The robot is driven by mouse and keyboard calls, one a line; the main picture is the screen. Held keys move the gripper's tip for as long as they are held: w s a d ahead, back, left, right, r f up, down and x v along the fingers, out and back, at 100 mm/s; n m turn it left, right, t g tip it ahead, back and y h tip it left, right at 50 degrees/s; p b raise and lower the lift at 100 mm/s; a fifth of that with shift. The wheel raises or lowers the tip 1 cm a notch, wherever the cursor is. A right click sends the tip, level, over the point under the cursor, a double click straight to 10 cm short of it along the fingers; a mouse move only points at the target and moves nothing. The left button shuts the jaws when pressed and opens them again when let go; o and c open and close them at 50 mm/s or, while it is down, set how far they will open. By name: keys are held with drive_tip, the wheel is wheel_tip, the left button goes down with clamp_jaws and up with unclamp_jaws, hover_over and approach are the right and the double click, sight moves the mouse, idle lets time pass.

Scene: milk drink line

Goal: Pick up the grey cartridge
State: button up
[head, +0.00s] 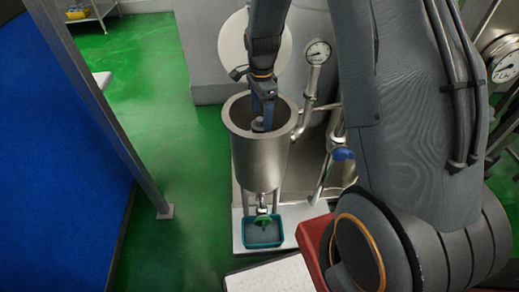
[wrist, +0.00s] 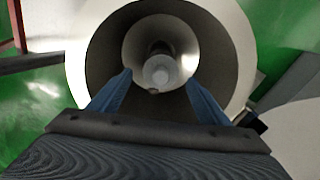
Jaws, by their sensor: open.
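The grey cartridge (wrist: 160,69) shows in the wrist view as a pale round end deep inside an open steel housing (wrist: 98,50). In the head view a small light-grey part of the cartridge (head: 257,125) shows inside the upright cylindrical housing (head: 259,160). My gripper (head: 263,112) points down into the housing's mouth. In the wrist view my gripper (wrist: 158,78) has its two blue fingers apart, one on each side of the cartridge's outline. I cannot tell whether the fingertips reach it. The cartridge's lower part is hidden by the housing.
A round lid (head: 236,45) stands open behind the housing. A pressure gauge (head: 317,52) and pipes are close on its right. Green floor (head: 170,130) is clear at left, beside a blue panel (head: 55,150).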

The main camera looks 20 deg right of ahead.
sight(260, 130)
drive_tip(key=shift+a+f+p, duration=0.2)
drive_tip(key=shift+f+p, duration=0.7)
drive_tip(key=shift+f, duration=2.85)
drive_tip(key=c, duration=1.4)
